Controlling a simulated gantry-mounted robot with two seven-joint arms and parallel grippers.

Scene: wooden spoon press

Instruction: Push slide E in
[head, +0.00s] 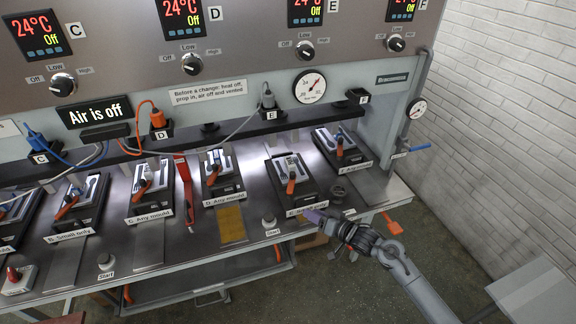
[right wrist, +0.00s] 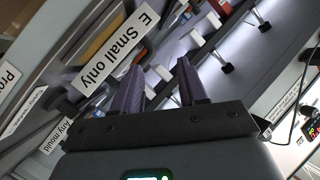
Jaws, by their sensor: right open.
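Slide E (head: 277,186) is a dark block on the steel bench, carrying a pale mould with an orange-handled clamp (head: 291,183). Its front label reads "E Small only" in the right wrist view (right wrist: 118,55). My right gripper (head: 312,214) is at the front edge of slide E, partly covering the label in the head view. In the right wrist view its two purple-grey fingers (right wrist: 158,85) stand apart with nothing held between them. I cannot tell whether they touch the slide. My left gripper is not in view.
Slide F (head: 342,150) stands to the right, slide D (head: 222,180) to the left. A brick wall (head: 510,100) bounds the right.

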